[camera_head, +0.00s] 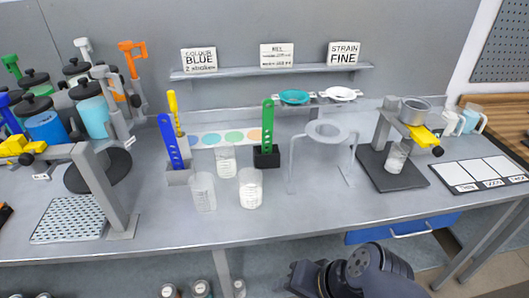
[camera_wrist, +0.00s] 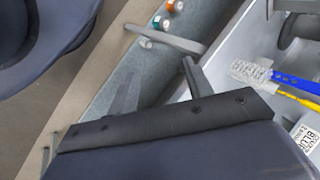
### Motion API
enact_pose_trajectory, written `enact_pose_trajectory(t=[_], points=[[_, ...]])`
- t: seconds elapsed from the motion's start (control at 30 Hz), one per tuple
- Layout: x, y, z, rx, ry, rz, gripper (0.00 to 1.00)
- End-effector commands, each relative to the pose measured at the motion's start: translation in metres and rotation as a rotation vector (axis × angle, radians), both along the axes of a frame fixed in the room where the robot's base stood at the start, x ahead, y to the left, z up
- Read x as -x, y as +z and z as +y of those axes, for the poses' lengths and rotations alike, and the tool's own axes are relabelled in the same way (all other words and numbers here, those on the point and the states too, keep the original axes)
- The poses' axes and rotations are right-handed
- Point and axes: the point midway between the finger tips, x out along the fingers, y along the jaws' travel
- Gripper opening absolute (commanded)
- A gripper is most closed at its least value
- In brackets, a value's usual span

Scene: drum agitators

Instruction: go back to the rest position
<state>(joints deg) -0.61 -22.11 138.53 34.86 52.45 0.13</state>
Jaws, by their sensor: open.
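My gripper (camera_wrist: 160,88) shows in the wrist view with its two fingers apart and nothing between them. It is out over the lower shelf and floor in front of the bench. In the head view only dark links of my arm show at the bottom, in front of the bench edge; the fingers cannot be made out there. The grey bench (camera_head: 270,220) is behind my arm and apart from it.
A ring stand (camera_head: 325,130) and a strainer stand (camera_head: 393,171) are to the right. Small jars (camera_head: 201,288) sit below. A blue drawer (camera_head: 403,229) is under the bench.

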Motion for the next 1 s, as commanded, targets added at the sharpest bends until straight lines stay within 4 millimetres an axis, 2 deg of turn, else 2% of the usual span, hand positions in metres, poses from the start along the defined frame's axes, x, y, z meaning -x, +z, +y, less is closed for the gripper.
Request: enact_pose_trajectory(t=[0.03,0.5,1.0], points=[[0.002,0.007,-0.001,0.010,0.003,0.003,0.48],[0.015,0.022,-0.012,0.094,0.035,0.025,0.48],[0.021,0.025,-0.016,0.126,0.047,0.030,0.48]])
